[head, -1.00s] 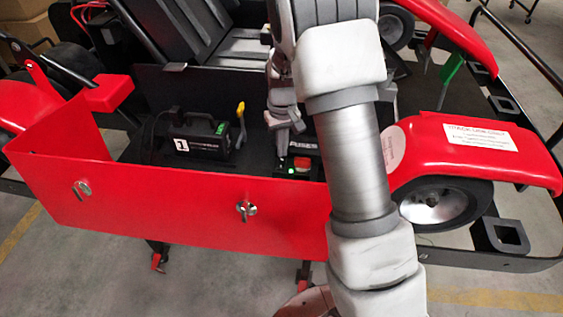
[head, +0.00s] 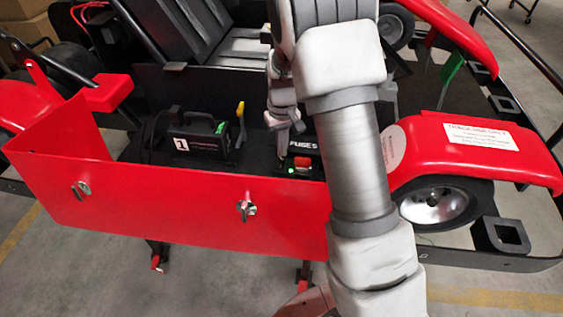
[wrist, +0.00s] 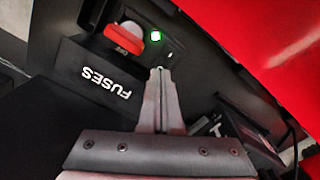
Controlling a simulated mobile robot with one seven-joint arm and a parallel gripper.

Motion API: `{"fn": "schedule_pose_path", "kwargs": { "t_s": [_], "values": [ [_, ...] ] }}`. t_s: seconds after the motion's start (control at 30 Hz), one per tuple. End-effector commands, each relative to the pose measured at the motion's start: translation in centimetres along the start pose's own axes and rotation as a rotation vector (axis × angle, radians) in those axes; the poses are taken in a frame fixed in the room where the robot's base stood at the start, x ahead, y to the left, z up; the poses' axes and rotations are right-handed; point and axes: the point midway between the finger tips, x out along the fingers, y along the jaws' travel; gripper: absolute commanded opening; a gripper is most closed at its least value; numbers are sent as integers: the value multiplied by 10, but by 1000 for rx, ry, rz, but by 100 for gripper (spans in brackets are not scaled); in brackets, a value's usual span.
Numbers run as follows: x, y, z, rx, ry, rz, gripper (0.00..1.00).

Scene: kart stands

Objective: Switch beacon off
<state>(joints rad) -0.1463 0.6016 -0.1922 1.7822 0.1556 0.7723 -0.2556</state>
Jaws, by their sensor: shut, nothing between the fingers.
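A red switch cap (wrist: 124,43) sits beside a lit green lamp (wrist: 155,36) on a dark panel in the wrist view. The cap (head: 303,160) and lamp (head: 290,170) also show in the head view, inside the red side pod. A small lever-like part lies close to my fingertips, too small to make out clearly. My gripper (wrist: 160,72) is shut and empty, its tips just short of the lamp in the picture. I cannot tell whether they touch the panel. No beacon is identifiable.
A black box marked FUSES (wrist: 104,82) stands beside the cap. A black unit marked 1 (head: 195,140) and a yellow-handled lever (head: 240,115) are to the left. The red side panel (head: 170,205) forms a wall in front.

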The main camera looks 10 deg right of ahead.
Motion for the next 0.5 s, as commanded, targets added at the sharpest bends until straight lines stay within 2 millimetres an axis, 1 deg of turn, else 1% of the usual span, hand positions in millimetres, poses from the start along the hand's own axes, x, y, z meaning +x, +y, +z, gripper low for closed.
{"fn": "schedule_pose_path", "kwargs": {
  "t_s": [0.5],
  "values": [
    [9,0,0,0,-1,0,0]
  ]
}}
